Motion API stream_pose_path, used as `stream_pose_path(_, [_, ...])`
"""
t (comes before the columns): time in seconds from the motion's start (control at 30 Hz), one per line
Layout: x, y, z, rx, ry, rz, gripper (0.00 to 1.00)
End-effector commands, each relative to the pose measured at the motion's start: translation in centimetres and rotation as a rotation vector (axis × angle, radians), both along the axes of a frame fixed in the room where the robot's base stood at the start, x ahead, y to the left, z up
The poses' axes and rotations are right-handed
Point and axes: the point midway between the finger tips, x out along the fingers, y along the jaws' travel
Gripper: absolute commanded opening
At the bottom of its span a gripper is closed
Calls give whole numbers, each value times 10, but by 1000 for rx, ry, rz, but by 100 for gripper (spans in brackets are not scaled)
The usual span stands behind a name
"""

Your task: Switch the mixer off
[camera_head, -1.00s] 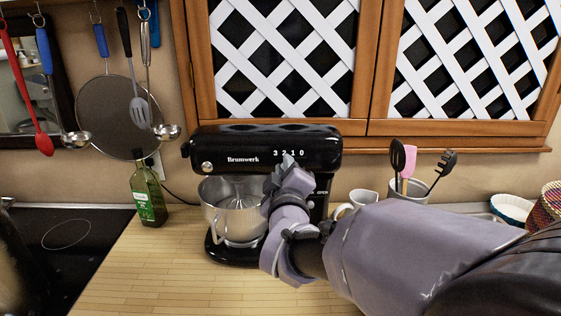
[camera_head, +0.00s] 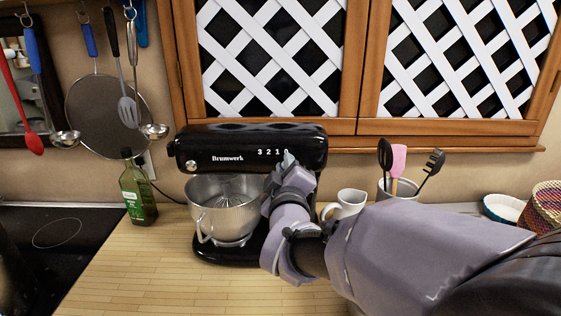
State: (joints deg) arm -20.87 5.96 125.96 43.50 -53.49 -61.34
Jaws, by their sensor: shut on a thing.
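The black mixer (camera_head: 225,150) stands on the wooden counter, its metal bowl (camera_head: 222,212) under the head and a whisk inside. My gripper (camera_head: 287,162) is in front of the right end of the head, at the 0 end of the scale. It is shut on the mixer's speed control, which my fingers and wrist hide. My wrist also covers part of the mixer's column.
A green bottle (camera_head: 138,190) stands left of the mixer, beside the black cooktop (camera_head: 60,240). A white jug (camera_head: 347,203) and a utensil holder (camera_head: 400,188) stand on the right, behind my arm. Lattice cupboards (camera_head: 350,126) hang above. The counter's front left is clear.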

Motion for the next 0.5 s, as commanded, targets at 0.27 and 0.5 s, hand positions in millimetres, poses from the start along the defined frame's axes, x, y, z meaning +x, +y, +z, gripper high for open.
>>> stream_pose_path(0.27, [0,-2,0,2,1,-4,0])
stream_pose_path(0.5, [0,-1,0,2,0,-2,35])
